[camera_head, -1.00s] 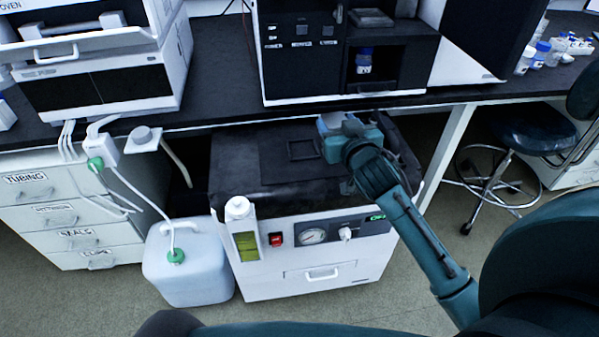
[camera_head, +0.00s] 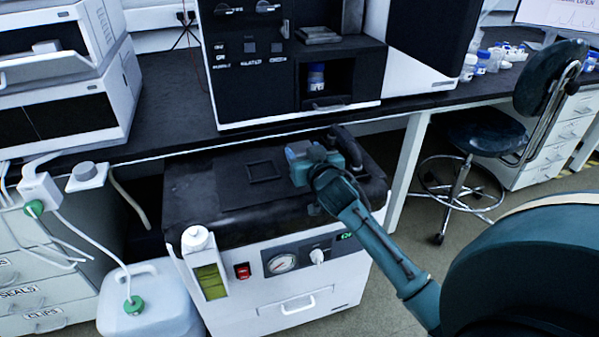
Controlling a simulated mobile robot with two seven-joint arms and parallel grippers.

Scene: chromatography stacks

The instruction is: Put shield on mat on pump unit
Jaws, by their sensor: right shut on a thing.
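The pump unit (camera_head: 290,309) is a white cabinet under the bench, with a gauge, a red switch and a drawer on its front. Its top is black, and a thin raised square outline, perhaps the mat (camera_head: 263,171), lies on it. My right gripper (camera_head: 299,163) is over the top, just right of this square. It is shut on a small pale-blue piece, perhaps the shield (camera_head: 297,149), mostly hidden by the gripper. I cannot tell whether the piece touches the top. My left gripper is not in view.
The bench edge (camera_head: 300,126) overhangs the back of the unit. A white jug (camera_head: 150,303) with tubing stands left. A dark hose (camera_head: 347,146) is behind my gripper. A stool (camera_head: 477,139) stands right.

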